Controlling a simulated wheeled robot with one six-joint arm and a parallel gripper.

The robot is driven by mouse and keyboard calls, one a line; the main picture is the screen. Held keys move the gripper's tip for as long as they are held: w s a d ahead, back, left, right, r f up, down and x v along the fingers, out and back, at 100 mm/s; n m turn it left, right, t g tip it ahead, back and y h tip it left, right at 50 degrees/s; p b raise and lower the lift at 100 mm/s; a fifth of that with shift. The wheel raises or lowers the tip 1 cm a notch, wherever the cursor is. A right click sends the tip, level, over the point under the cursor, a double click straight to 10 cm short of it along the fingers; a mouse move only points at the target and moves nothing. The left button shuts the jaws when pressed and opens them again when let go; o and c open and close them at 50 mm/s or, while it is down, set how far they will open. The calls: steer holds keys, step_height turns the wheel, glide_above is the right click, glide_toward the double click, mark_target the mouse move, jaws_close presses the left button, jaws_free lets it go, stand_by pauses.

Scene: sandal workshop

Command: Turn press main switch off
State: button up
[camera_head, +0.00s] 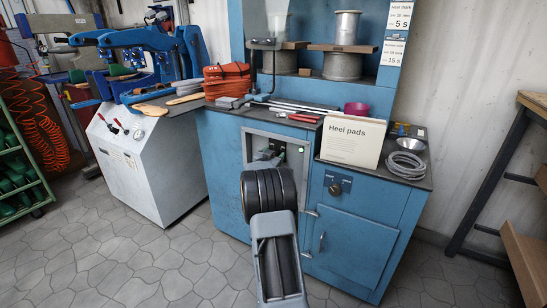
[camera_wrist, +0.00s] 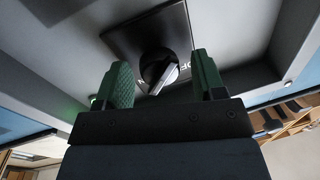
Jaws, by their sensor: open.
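The main switch (camera_wrist: 163,76) shows in the wrist view as a dark round knob with a pale grey lever bar, on a dark square plate (camera_wrist: 128,36). Parts of white lettering show on both sides of it; the right part reads "OF", the rest is hidden. My gripper (camera_wrist: 160,84) is open, with one green finger on either side of the knob and visible gaps to both. I cannot tell how deep the fingertips reach around it. In the head view my gripper (camera_head: 270,152) is inside the grey recess (camera_head: 249,137) of the blue cabinet, and my arm hides its lower part.
A small green light (camera_head: 301,149) glows at the recess's right edge. The recess walls close in around my gripper. A "Heel pads" sign (camera_head: 352,142), wire coil (camera_head: 407,165) and tools stand on the cabinet top. A white machine (camera_head: 130,165) stands left; tiled floor lies clear in front.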

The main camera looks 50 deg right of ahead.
steer(key=c, duration=0.8)
steer(key=shift+r+n+p, duration=0.25)
steer(key=shift+n+p, duration=0.25)
steer(key=shift+p, duration=0.7)
steer(key=shift+c, duration=0.2)
steer(key=n+p, duration=0.2)
steer(key=p, duration=0.2)
steer(key=shift+r+p, duration=0.2)
steer(key=shift+p, duration=0.2)
steer(key=n+p, duration=0.3)
steer(key=p, duration=0.2)
steer(key=shift+n+g+y+p, duration=0.3)
steer(key=shift+g+y+p, duration=0.05)
steer(key=shift+g+y, duration=0.05)
steer(key=n+p, duration=0.3)
steer(key=p, duration=0.1)
steer(key=shift+w+f+g+p, duration=0.1)
steer(key=shift+g+p, duration=0.2)
steer(key=n+p, duration=0.3)
steer(key=n, duration=0.1)
steer(key=shift+w+f+g+p, duration=0.1)
steer(key=shift+f+g+p, duration=0.05)
steer(key=shift+g+p, duration=0.25)
steer(key=shift+f+n+g+p, duration=0.1)
steer(key=shift+n+g+p, duration=0.2)
steer(key=shift+n+p, duration=0.75)
steer(key=shift+n, duration=0.45)
